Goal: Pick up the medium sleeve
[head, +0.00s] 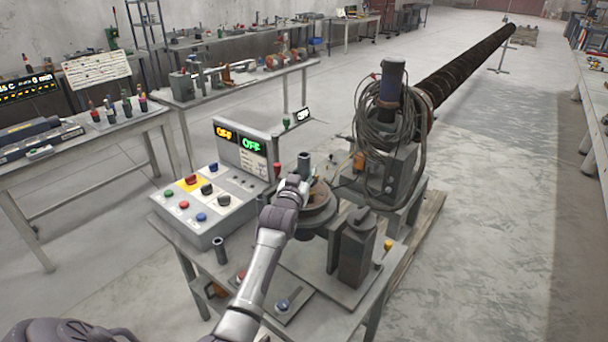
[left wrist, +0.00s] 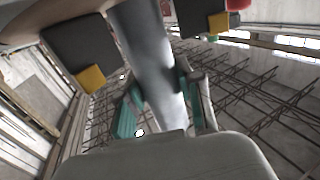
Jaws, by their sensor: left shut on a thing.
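My left arm comes in from the bottom of the head view, and its gripper (head: 299,180) is at the middle of the machine bench. It is shut on a grey metal sleeve (head: 304,162), which stands roughly upright above it beside the round fixture (head: 318,203). In the left wrist view the smooth grey sleeve (left wrist: 146,55) runs between the fingers. A second dark grey sleeve (head: 220,250) stands upright on the bench in front of the control panel. I cannot tell from the pictures which sleeve is the medium one. My right gripper is out of view.
The control panel (head: 207,205) with coloured buttons is left of my forearm. A cable-wrapped machine (head: 388,160) with a long auger (head: 470,65) stands at the right. A block-shaped post (head: 356,256) is close right of my gripper. Open floor lies further right.

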